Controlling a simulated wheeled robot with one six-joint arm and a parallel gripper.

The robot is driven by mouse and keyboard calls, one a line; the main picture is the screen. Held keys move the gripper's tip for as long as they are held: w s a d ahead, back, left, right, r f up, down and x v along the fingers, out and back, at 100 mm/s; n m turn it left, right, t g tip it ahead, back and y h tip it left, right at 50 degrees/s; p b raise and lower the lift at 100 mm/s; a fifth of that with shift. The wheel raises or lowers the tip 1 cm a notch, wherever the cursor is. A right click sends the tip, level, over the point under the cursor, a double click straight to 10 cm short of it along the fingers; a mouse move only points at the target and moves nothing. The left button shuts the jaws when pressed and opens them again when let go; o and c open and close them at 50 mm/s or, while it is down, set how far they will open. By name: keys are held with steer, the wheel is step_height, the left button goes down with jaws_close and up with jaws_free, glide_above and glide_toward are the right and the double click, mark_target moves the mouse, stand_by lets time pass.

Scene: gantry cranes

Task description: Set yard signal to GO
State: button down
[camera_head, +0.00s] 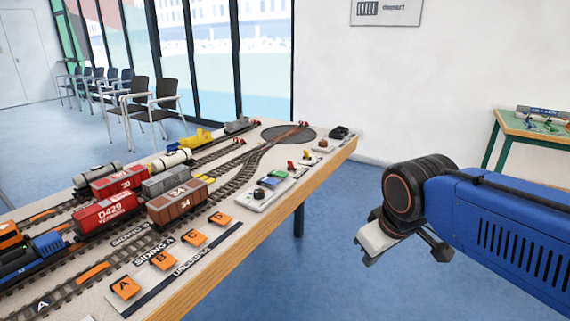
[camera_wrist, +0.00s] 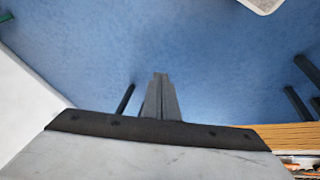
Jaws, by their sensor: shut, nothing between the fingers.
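A white control box (camera_head: 265,190) with a dark knob and a small green screen lies near the front edge of the railway table (camera_head: 240,245). Small red and yellow levers (camera_head: 306,155) stand to the right of it, and a small panel with a red-brown knob (camera_head: 323,145) is beyond them. I cannot tell which of these is the yard signal or what it is set to. My gripper (camera_head: 368,258) is beyond the table's front edge, to the right of the control box and apart from it. In the wrist view its fingers (camera_wrist: 161,95) are shut and empty over the blue floor.
Several model wagons (camera_head: 178,206) stand on the tracks. A green-edged table (camera_head: 540,132) stands at the right. Blue floor (camera_head: 330,250) is clear beside the railway table.

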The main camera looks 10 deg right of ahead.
steer(key=w+r+n+h, duration=0.1)
steer(key=w+r+n, duration=0.45)
steer(key=w, duration=0.45)
steer(key=n+t+h, duration=0.1)
steer(key=n+h, duration=0.3)
steer(key=n, duration=1.4)
glide_toward(291, 165)
steer(key=s+a+r, duration=0.2)
steer(key=a, duration=0.1)
steer(key=shift+s+a, duration=0.15)
steer(key=shift+s, duration=0.1)
steer(key=x, duration=1)
steer(key=shift+w+r, duration=0.1)
steer(key=shift+r, duration=0.05)
